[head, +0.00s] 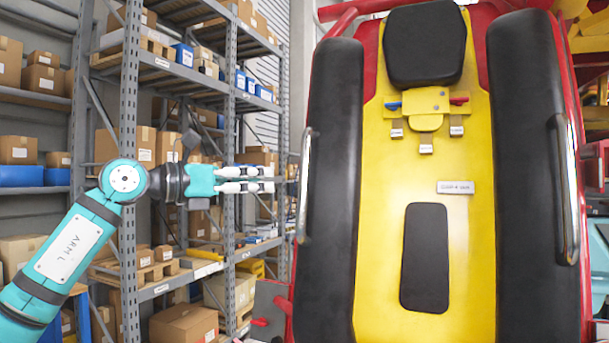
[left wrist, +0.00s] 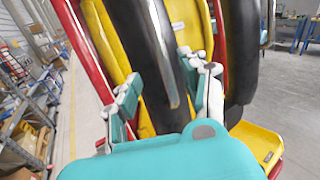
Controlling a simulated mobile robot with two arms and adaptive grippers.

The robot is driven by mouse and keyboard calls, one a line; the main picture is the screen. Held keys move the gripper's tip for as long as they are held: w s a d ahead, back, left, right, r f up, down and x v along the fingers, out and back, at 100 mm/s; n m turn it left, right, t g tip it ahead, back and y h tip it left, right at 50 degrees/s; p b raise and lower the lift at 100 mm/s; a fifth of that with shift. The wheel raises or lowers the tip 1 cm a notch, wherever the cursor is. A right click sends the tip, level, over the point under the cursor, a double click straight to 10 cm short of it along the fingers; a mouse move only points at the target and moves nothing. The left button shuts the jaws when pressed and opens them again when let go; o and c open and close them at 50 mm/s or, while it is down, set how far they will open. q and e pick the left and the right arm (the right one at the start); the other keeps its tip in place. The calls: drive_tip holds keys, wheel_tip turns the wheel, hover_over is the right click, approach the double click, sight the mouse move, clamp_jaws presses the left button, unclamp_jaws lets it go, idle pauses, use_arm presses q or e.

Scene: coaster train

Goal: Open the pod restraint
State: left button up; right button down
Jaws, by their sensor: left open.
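The pod's restraint shows as two long black padded bars, the left one (head: 341,170) and the right one (head: 531,180), upright against the yellow seat back (head: 400,200). Each bar has a metal handle on its outer side, one on the left (head: 304,185) and one on the right (head: 567,190). My left gripper (head: 272,180) is open and empty, pointing right, just left of the left handle. In the left wrist view my open fingers (left wrist: 168,80) face a black bar and its metal handle (left wrist: 161,50); no contact is clear. My right gripper is not in view.
A black headrest (head: 424,45) and a yellow buckle block (head: 427,105) sit high on the seat. A small label plate (head: 455,187) is below them. Grey shelving (head: 230,130) with boxes stands behind my left arm. Open floor (left wrist: 265,100) shows in the wrist view.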

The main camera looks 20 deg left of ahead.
sight(300, 180)
use_arm(q)
drive_tip(key=p+x, duration=0.3)
drive_tip(key=x, duration=0.7)
drive_tip(key=shift+s, duration=0.1)
drive_tip(key=shift+w+d, duration=0.35)
drive_tip(key=shift+w, duration=0.05)
clamp_jaws()
drive_tip(key=shift+w, duration=0.1)
drive_tip(key=shift+w+d+f, duration=0.2)
drive_tip(key=shift+w+f, duration=0.1)
